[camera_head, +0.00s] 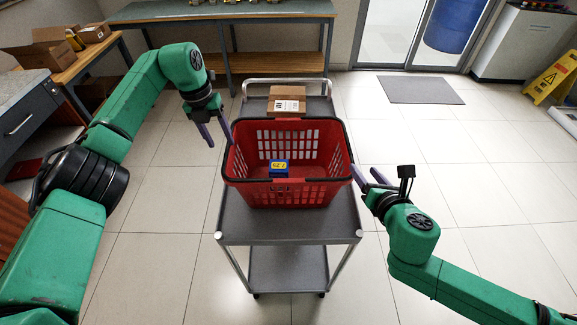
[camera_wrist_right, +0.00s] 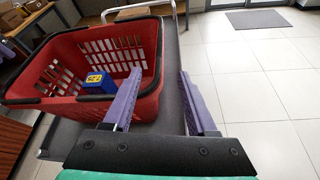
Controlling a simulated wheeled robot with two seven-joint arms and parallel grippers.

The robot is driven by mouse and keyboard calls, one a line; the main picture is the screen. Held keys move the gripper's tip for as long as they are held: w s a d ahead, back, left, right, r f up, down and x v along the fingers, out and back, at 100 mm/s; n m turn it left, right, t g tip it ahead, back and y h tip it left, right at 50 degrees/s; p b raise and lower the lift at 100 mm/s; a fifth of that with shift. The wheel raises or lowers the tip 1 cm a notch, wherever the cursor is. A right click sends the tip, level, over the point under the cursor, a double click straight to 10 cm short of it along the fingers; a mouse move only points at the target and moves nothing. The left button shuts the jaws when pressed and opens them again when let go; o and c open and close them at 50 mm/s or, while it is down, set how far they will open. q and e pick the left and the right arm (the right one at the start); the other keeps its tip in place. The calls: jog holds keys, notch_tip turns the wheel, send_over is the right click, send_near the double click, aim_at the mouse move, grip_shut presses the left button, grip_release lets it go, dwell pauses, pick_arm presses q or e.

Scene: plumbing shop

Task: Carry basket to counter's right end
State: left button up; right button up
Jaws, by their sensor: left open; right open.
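The red basket (camera_head: 290,192) sits upright on the top shelf of a grey cart (camera_head: 240,225), with its black handles down along the rim. A small blue and yellow box (camera_head: 279,169) lies inside it. The basket (camera_wrist_right: 75,111) and the box (camera_wrist_right: 99,84) also show in the right wrist view. My left gripper (camera_head: 216,134) is open and empty by the basket's left rear corner. My right gripper (camera_head: 368,178) is open just right of the basket's right side; whether a finger touches the rim is unclear. It also shows in the right wrist view (camera_wrist_right: 158,100).
A cardboard box (camera_head: 287,102) stands behind the basket on the cart. A long counter (camera_head: 225,10) runs along the back wall. A grey cabinet (camera_head: 25,110) and wooden bench stand left. Tiled floor is open around the cart.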

aim_at(232, 164)
pick_arm(q)
jog(key=f, duration=0.3)
jog(key=d+f, duration=0.1)
jog(key=f, duration=0.7)
jog(key=shift+d, duration=0.25)
pick_arm(e)
jog(key=x, duration=1.1)
jog(key=shift+a, duration=0.1)
pick_arm(q)
jog(key=shift+s+r, duration=0.1)
pick_arm(e)
jog(key=shift+s, duration=0.15)
pick_arm(q)
grip_shut()
pick_arm(e)
grip_shut()
